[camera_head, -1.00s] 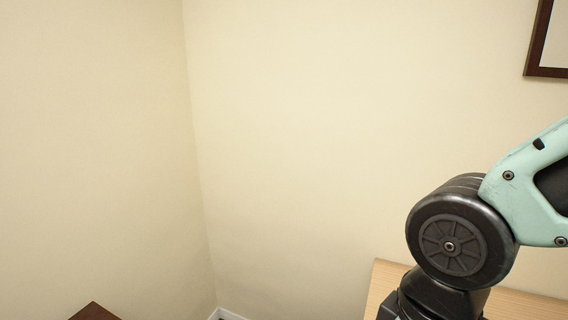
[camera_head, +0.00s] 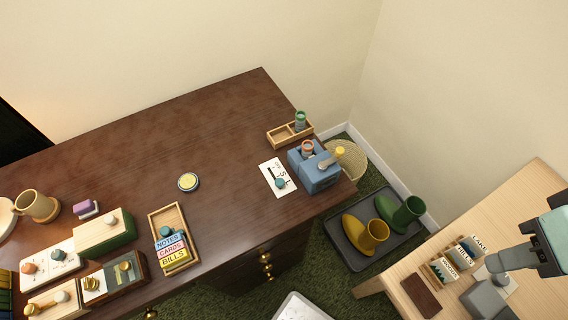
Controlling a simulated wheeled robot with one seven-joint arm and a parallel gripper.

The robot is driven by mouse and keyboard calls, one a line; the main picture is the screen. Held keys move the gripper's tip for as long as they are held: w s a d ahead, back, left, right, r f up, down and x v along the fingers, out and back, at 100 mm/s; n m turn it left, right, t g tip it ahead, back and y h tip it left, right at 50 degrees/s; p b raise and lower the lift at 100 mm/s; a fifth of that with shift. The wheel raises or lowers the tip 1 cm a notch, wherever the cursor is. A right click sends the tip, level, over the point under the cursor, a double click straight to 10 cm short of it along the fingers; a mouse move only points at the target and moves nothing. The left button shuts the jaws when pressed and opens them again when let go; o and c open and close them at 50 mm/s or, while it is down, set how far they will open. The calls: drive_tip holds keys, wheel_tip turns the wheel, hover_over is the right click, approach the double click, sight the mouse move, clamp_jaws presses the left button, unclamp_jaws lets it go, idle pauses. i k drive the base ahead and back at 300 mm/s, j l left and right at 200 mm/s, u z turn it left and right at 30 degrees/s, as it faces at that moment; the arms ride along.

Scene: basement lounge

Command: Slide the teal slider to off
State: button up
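Two panels on the dark desk carry a teal knob. One is a white card (camera_head: 267,170) near the desk's right end, with black marks and a round teal knob (camera_head: 280,183) near its lower edge. The other is a white panel (camera_head: 66,270) at the left, with an orange knob (camera_head: 30,268) and a teal knob (camera_head: 58,254). Their lettering is too small to read, so I cannot tell which is the slider or its setting. My teal and dark arm shows at the right edge, over the light table and away from both panels.
A blue box (camera_head: 318,178) with a lever stands close right of the card. A wooden tray (camera_head: 275,139) lies behind it. A labelled wooden tray (camera_head: 158,216) and a green-sided box (camera_head: 104,238) are left. Boots stand on a floor tray (camera_head: 374,262). The desk's back middle is clear.

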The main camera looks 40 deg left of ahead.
sight(279, 182)
drive_tip(key=u, duration=1.5)
